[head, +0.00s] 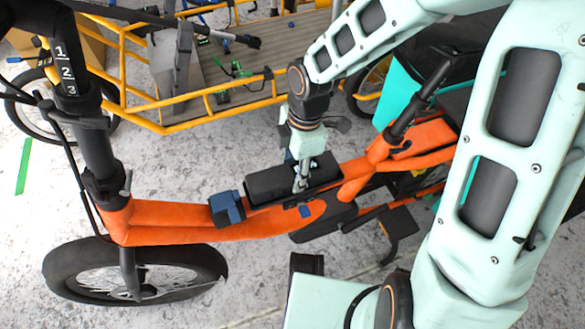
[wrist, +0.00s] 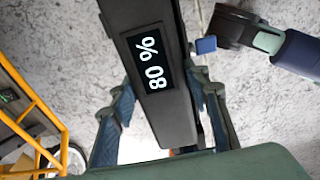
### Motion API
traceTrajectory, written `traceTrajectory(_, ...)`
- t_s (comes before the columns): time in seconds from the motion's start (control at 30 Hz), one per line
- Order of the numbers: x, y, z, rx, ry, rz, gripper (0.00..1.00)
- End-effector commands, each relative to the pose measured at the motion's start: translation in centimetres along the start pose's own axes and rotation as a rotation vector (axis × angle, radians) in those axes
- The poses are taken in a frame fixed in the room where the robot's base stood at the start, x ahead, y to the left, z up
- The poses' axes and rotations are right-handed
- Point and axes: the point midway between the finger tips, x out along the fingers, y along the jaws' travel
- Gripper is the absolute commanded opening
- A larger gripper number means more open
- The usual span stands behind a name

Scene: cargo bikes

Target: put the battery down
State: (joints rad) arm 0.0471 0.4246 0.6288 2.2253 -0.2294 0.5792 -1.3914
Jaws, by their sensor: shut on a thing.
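The battery (head: 262,186) is a long black box at the orange cargo bike's frame (head: 165,222) in the head view. In the wrist view the battery (wrist: 180,112) fills the middle, with a display reading "80 %". My gripper (head: 302,182) comes down from above and is shut on the battery. In the wrist view its fingers (wrist: 165,118) lie on both sides of the battery. The battery's underside is hidden, so I cannot tell whether it rests on the frame or hangs just above it.
A blue and black block (head: 227,207) sits by the battery's left end. The bike's seat post (head: 415,105) rises to the right. A yellow cargo bike (head: 150,112) with tools on its deck stands behind.

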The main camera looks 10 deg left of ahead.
Motion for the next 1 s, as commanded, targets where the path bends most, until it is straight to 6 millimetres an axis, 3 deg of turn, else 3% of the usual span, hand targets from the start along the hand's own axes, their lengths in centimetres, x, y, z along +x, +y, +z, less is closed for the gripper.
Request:
traceTrajectory(0.17, 0.1, 0.1, 0.1, 0.001, 0.0, 0.002, 0.0)
traceTrajectory(0.2, 0.2, -0.1, 0.1, 0.001, 0.001, -0.001, 0.45)
traceTrajectory(0.33, 0.2, -0.1, 0.1, 0.001, 0.001, -0.001, 0.59)
traceTrajectory(0.67, -0.2, 0.0, 0.1, 0.001, 0.0, 0.0, 0.6)
traceTrajectory(0.83, -2.3, 0.0, 0.1, 0.004, 0.0, 0.002, 0.6)
traceTrajectory(1.0, -5.9, 0.0, 0.1, 0.004, -0.001, 0.002, 0.6)
